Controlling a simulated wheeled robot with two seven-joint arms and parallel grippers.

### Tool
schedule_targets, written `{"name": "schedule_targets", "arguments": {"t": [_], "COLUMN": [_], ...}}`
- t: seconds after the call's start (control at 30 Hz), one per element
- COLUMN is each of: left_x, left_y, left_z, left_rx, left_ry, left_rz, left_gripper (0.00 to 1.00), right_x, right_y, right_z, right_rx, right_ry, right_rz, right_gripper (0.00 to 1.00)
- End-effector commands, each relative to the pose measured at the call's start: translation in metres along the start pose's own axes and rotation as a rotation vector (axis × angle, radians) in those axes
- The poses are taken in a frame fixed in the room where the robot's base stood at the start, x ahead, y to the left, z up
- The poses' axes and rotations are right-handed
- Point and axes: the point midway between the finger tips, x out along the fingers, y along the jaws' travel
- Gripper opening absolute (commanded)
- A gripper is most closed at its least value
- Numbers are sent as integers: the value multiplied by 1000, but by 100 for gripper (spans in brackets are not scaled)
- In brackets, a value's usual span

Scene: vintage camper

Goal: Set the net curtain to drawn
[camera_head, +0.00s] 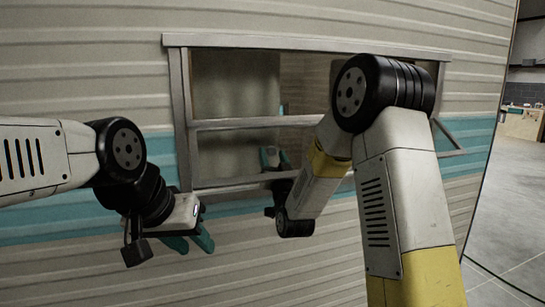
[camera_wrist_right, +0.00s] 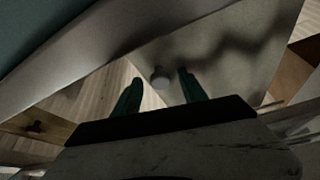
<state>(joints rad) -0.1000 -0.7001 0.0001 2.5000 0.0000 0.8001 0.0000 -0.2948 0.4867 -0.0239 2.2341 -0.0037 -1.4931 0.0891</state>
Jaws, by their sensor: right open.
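The net curtain is hard to make out. A pale beige panel (camera_head: 222,82) fills the left part of the window opening and may be it, but I cannot tell. My right arm reaches through the window, and my right gripper (camera_head: 274,158) is inside, open. In the right wrist view its green fingers (camera_wrist_right: 160,92) stand apart, with a small pale round knob (camera_wrist_right: 159,78) visible between and beyond them. The knob is in front of a pale surface (camera_wrist_right: 215,50); contact with the fingers is not visible. My left gripper (camera_head: 190,240) is outside below the window, fingers apart and empty.
The window frame (camera_head: 181,110) has a crossbar (camera_head: 240,123) and a lower sill (camera_head: 225,187) close to my right arm. The ribbed camper wall (camera_head: 80,60) with a teal stripe surrounds it. Open grey floor (camera_head: 510,210) lies at the right.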

Motion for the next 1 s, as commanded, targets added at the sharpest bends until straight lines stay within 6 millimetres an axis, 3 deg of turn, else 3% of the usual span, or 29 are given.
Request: {"name": "schedule_targets", "arguments": {"t": [0.33, 0.5, 0.6, 1.0], "left_x": [0, 0, 0, 0], "left_y": [0, 0, 0, 0], "left_z": [0, 0, 0, 0], "left_rx": [0, 0, 0, 0], "left_ry": [0, 0, 0, 0], "left_rz": [0, 0, 0, 0], "left_gripper": [36, 36, 36, 36], "right_x": [5, 5, 5, 4], "right_y": [0, 0, 0, 0], "right_z": [0, 0, 0, 0], "right_rx": [0, 0, 0, 0], "right_ry": [-1, -1, -1, -1], "right_rz": [0, 0, 0, 1], "right_gripper": [48, 15, 0, 0]}}
